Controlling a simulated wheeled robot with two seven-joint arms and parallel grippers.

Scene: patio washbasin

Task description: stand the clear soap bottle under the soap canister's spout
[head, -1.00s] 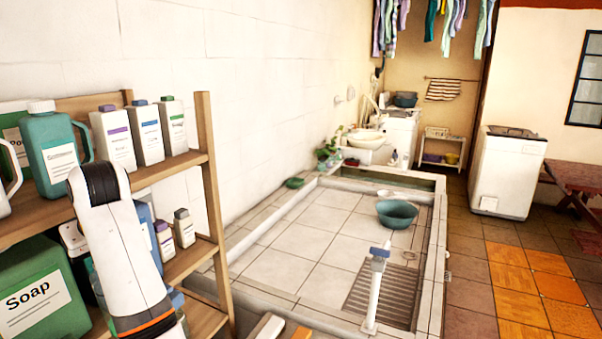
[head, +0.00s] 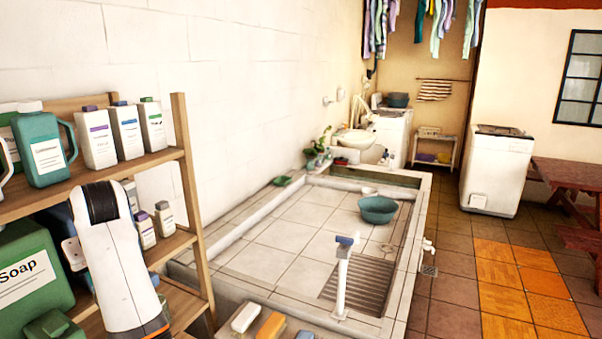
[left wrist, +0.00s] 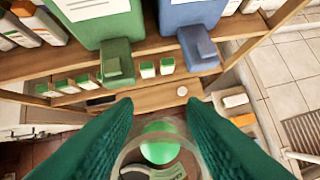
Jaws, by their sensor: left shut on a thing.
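The clear soap bottle (left wrist: 160,150) is at the bottom middle of the left wrist view, with green showing inside its round clear rim. My left gripper (left wrist: 161,106) is shut on it, with one teal finger on each side. The green soap canister (head: 32,275) stands on the lower shelf at the left of the head view. Its green spout (left wrist: 116,62) shows in the left wrist view, ahead of the bottle and slightly left. The bottle is apart from the spout. In the head view my left arm hides part of the shelf, and the bottle is out of sight. My right gripper is not in view.
A blue canister (left wrist: 190,18) with its own spout stands right of the green one. Small green-capped bottles (left wrist: 155,68) stand between and left of the spouts. The wooden shelf post (head: 190,200) is right of my arm. Soap bars (head: 270,327) lie on the basin edge.

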